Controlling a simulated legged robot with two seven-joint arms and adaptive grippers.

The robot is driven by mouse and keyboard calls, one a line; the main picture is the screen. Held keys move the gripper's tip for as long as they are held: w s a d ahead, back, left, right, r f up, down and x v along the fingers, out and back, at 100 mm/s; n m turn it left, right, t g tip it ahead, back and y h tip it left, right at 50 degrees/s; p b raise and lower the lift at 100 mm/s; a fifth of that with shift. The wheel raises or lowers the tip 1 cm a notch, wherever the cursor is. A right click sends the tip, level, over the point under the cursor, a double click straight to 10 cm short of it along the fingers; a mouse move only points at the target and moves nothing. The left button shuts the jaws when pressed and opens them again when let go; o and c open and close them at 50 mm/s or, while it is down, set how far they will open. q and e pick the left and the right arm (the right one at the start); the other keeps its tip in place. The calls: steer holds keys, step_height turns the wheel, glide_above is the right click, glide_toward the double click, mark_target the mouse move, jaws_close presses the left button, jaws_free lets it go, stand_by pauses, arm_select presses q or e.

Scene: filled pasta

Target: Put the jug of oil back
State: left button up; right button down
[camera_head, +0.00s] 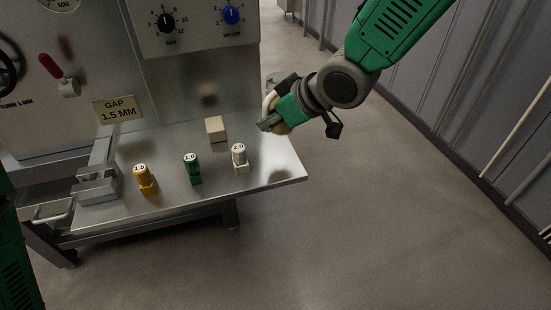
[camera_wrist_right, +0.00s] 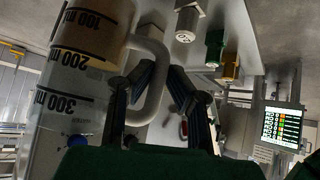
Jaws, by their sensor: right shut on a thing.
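The jug (camera_wrist_right: 68,95) is clear, with black 100, 200 and 300 ml marks and a pale tan content, and it fills the left of the right wrist view. My right gripper (camera_wrist_right: 161,72) is shut on its handle (camera_wrist_right: 158,85), one finger on each side. In the head view my right gripper (camera_head: 267,125) is at the right edge of the steel table (camera_head: 262,172). There the jug is mostly hidden behind the gripper; I cannot tell whether it touches the table. My left gripper is not in view.
Yellow (camera_head: 146,181), green (camera_head: 193,170) and white (camera_head: 240,160) numbered blocks stand along the table's front, with a beige block (camera_head: 215,129) behind. The machine panel (camera_head: 190,25) rises at the back. Open floor (camera_head: 380,220) lies to the right, before a grey wall.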

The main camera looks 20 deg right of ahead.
steer(key=f+b, duration=0.1)
steer(key=f, duration=0.1)
steer(key=f+b, duration=0.1)
steer(key=f, duration=0.2)
steer(key=f+b, duration=0.1)
steer(key=f, duration=0.2)
steer(key=shift+a, duration=0.35)
steer(key=shift+d+f+b, duration=0.15)
steer(key=shift+f+b, duration=0.2)
steer(key=shift+r, duration=0.15)
steer(key=c, duration=1.5)
jaws_free()
steer(key=shift+a, duration=0.2)
steer(key=shift+c, duration=0.2)
